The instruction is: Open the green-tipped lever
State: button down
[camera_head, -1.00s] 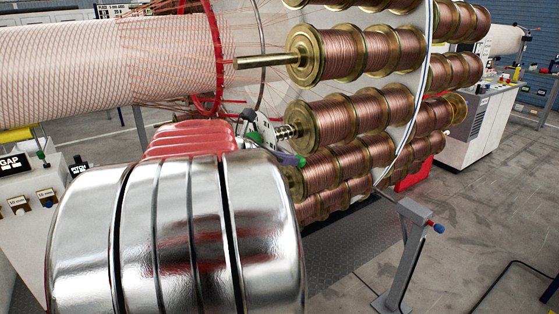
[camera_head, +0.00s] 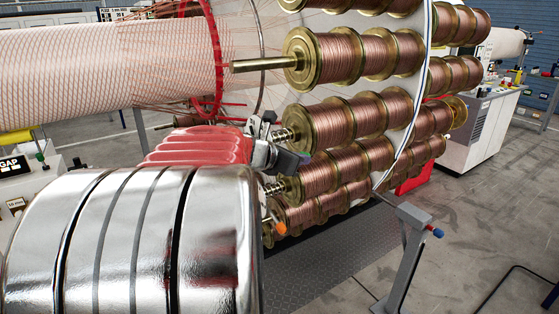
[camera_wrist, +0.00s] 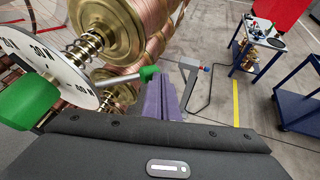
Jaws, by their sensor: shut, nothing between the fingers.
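The lever's green tip (camera_wrist: 149,73) shows in the wrist view at the end of a short grey rod (camera_wrist: 120,78). The rod runs from the left, beside a brass spool with copper wire (camera_wrist: 112,30). My gripper (camera_wrist: 162,92) is shut and empty, its purple fingers just right of and below the green tip. I cannot tell whether they touch it. In the head view my gripper (camera_head: 290,160) is at the spools' near ends, and the green tip is hidden there.
A white numbered dial (camera_wrist: 45,62) and a large green part (camera_wrist: 28,102) fill the wrist view's left side. An orange tip (camera_head: 280,228) hangs below my gripper. A grey post (camera_head: 408,255) stands on the floor to the right. Open floor lies beyond it.

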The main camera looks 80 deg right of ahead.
jog(key=shift+s+d, duration=0.55)
jog(key=shift+d, duration=0.35)
jog(key=v, duration=1.3)
jog(key=shift+w+a, duration=0.2)
jog(key=shift+a, duration=0.1)
jog(key=shift+r, duration=0.1)
